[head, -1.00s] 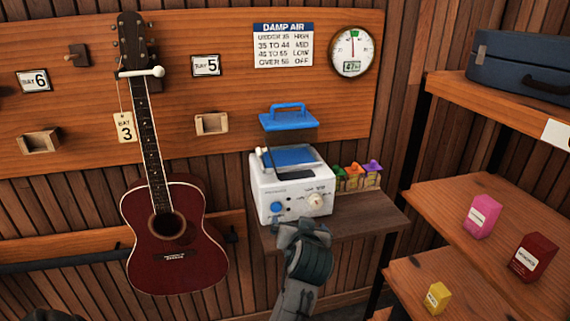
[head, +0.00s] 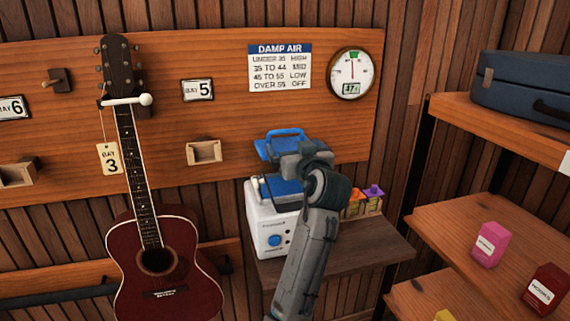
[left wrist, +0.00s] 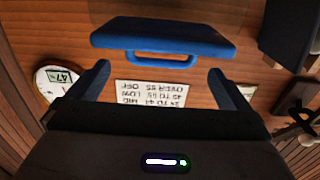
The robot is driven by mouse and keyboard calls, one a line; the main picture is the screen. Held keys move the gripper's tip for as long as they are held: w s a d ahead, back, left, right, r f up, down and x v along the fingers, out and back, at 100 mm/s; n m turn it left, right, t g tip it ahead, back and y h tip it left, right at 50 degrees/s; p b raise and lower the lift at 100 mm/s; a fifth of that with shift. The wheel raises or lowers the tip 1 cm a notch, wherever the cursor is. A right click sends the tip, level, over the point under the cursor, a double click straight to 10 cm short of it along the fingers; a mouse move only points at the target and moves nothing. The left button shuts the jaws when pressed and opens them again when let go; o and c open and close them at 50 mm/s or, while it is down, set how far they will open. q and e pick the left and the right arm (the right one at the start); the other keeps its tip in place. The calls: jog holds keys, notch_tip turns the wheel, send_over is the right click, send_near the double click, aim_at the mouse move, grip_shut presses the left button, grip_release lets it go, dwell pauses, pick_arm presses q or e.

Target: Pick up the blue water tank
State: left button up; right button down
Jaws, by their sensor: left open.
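The blue water tank (head: 284,136) with its loop handle shows at the top back of the white humidifier (head: 268,226). In the left wrist view the tank (left wrist: 160,35) appears upside down, its handle facing my gripper. My left gripper (head: 298,158) is in front of the tank and covers part of it and of the humidifier. In the left wrist view its two fingers (left wrist: 158,75) are spread wide, with nothing between them; the handle lies just beyond the tips. My right gripper is not in view.
A red guitar (head: 160,262) hangs to the left. A shelf rack (head: 455,215) with small boxes stands to the right. A sign and a round gauge (head: 353,74) are on the wall.

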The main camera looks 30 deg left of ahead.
aim_at(288, 147)
pick_arm(q)
jog(key=p+x, duration=0.2)
jog(key=x, duration=0.3)
jog(key=shift+a+r+p, duration=0.1)
jog(key=shift+a+p, duration=0.15)
jog(key=shift+p, duration=0.1)
jog(key=shift+w+a, duration=0.1)
jog(key=shift+w, duration=0.05)
jog(key=c, duration=1.2)
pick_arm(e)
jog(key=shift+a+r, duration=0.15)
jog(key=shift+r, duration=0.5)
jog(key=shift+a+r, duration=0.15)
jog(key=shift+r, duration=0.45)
pick_arm(q)
jog(key=shift+o, duration=0.2)
